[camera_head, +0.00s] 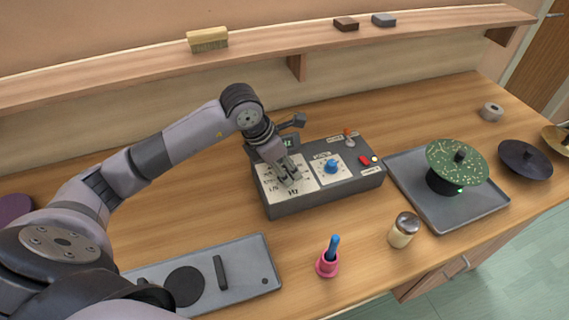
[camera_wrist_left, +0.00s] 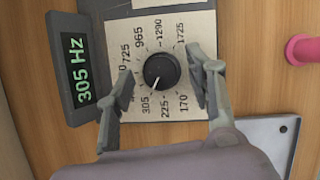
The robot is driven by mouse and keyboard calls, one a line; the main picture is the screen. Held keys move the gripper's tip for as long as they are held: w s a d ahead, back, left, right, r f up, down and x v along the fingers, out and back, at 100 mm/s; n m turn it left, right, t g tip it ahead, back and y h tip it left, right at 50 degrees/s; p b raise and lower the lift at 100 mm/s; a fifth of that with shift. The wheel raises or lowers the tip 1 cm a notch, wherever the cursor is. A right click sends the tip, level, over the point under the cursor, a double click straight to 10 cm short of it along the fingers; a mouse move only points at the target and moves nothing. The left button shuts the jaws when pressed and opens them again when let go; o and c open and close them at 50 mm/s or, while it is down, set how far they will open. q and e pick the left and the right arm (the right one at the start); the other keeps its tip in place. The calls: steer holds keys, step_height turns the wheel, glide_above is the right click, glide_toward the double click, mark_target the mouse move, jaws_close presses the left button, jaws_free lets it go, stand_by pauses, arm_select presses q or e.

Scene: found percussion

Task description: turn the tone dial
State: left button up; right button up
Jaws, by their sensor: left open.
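The tone dial (camera_wrist_left: 161,71) is a black round knob on a white scale plate marked in Hz. Its white pointer line aims at the 305 mark. The display (camera_wrist_left: 83,66) beside it reads 305 Hz. In the left wrist view my left gripper (camera_wrist_left: 160,76) is open, with one finger on each side of the knob and gaps between fingers and knob. In the head view my left gripper (camera_head: 288,176) is over the left part of the grey control box (camera_head: 325,196) and hides the dial. My right gripper is in neither view.
On the same box are a blue knob (camera_head: 332,167), a lever (camera_head: 348,139) and a red button (camera_head: 365,160). A pink holder (camera_head: 327,264) and a shaker jar (camera_head: 403,231) stand in front. A tray with a green speckled disc (camera_head: 457,164) is at right.

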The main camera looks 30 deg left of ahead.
arm_select(q)
steer(key=shift+f, duration=0.25)
steer(key=shift+c, duration=0.5)
steer(key=c, duration=1)
steer(key=m+b, duration=0.2)
steer(key=b, duration=0.1)
steer(key=shift+w+f+h, duration=0.15)
steer(key=shift+h, duration=0.15)
steer(key=shift+c, duration=0.2)
steer(key=shift+a+m+g+h+b, duration=0.1)
steer(key=shift+m+g+h+b, duration=0.3)
steer(key=shift+m+b, duration=0.55)
steer(key=shift+m+g+b, duration=0.4)
steer(key=shift+m+b, duration=0.1)
steer(key=shift+m, duration=0.45)
steer(key=shift+r, duration=0.2)
